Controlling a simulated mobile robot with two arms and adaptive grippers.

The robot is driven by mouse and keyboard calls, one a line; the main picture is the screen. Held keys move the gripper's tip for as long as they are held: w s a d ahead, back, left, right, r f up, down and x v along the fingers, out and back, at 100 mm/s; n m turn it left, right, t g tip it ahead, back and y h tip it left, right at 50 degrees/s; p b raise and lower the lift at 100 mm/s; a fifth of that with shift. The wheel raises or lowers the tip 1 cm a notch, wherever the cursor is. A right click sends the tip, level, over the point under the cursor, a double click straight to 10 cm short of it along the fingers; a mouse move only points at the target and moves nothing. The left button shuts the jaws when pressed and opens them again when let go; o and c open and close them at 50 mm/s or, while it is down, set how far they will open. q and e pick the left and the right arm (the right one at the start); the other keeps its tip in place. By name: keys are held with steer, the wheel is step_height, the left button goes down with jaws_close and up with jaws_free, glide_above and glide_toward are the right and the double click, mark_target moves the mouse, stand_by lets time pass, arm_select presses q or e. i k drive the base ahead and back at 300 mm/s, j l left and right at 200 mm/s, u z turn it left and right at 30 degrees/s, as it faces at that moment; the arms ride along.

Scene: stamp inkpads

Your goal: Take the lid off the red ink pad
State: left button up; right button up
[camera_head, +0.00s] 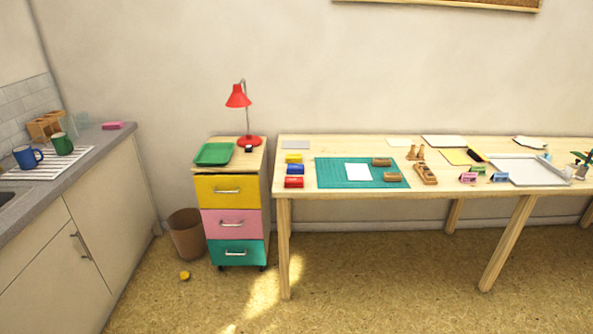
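The red ink pad (293,182) sits near the front left corner of the wooden table (350,193). It looks like a small red box; at this distance I cannot make out the seam of its lid. A blue ink pad (295,169) and a yellow ink pad (293,158) stand in a row behind it. Neither of my grippers is in view.
A green cutting mat (330,173) with white paper (358,172) lies right of the pads. A drawer cabinet (232,190) with a red lamp (238,97) stands left of the table. A bin (187,233) and a yellow object (184,275) are on the floor. Floor in front is clear.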

mark_target(289, 180)
steer(key=i+l, duration=2.1)
steer(key=i+u, duration=0.1)
steer(key=u, duration=1.2)
